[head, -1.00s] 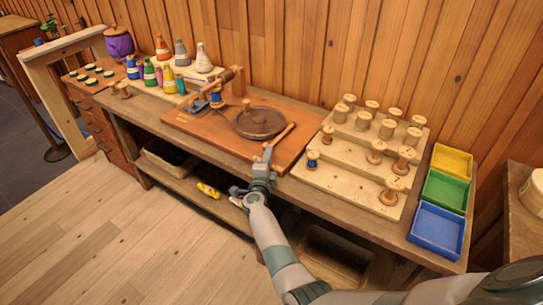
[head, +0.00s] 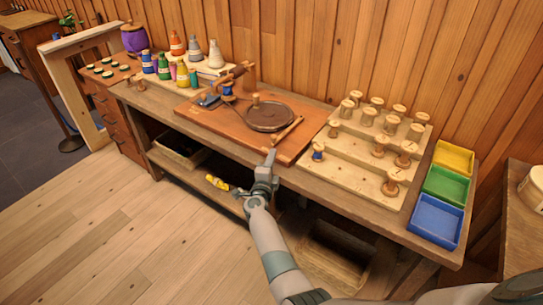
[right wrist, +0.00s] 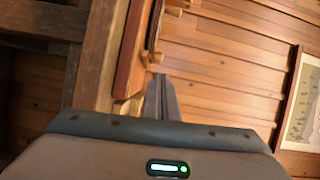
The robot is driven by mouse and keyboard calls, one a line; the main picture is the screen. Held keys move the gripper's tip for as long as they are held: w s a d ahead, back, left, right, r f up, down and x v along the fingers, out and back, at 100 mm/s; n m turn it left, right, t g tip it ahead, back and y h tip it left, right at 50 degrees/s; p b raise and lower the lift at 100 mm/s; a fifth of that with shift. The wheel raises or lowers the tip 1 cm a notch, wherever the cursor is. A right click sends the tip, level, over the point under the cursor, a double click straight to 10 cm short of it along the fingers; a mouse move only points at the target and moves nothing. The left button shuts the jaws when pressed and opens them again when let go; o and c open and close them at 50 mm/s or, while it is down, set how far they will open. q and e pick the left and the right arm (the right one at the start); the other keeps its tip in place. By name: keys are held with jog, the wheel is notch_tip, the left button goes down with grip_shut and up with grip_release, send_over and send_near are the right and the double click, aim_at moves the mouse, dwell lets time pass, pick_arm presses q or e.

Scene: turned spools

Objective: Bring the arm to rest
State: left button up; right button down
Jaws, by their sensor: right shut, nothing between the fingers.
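My right gripper (head: 270,158) is at the front edge of the workbench (head: 230,145) in the head view, in front of the brown winding board (head: 195,117). Its fingers (right wrist: 160,95) are together in the right wrist view, with nothing between them. The gripper is apart from the spools. My left gripper is in neither view.
A stepped spool rack (head: 350,173) with several wooden spools stands right of the gripper. Yellow (head: 453,158), green (head: 445,186) and blue (head: 436,222) trays lie at the bench's right end. Bottles stand at the left. A yellow object (head: 217,183) lies on the lower shelf. The floor (head: 110,225) in front is clear.

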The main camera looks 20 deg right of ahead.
jog(key=s+a+f+n+g+y, duration=0.1)
jog(key=s+a+f+n+y, duration=0.2)
jog(key=s+a+n+y, duration=0.55)
jog(key=s+a+f+n+g+y, duration=0.1)
jog(key=s+a+f+n+y, duration=0.4)
jog(key=s+n, duration=0.7)
jog(key=s+d+n+g+h, duration=0.1)
jog(key=s+d+n+g, duration=0.15)
jog(key=s, duration=0.85)
jog(key=s+d+n+g+h, duration=0.1)
jog(key=s+d+g+h, duration=0.2)
jog(key=s, duration=0.8)
jog(key=s+d+n+g, duration=0.2)
jog(key=s+g, duration=0.2)
jog(key=s, duration=0.7)
notch_tip(320, 180, down, 28)
jog(key=g, duration=0.1)
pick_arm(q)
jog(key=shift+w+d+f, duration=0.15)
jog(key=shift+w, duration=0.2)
pick_arm(e)
jog(key=s+d+f+g, duration=0.1)
jog(key=s+d+f, duration=0.2)
jog(key=s+f, duration=1.5)
jog(key=shift+s+d+f+g, duration=0.15)
jog(key=shift+s+g, duration=0.2)
jog(key=shift+s, duration=0.1)
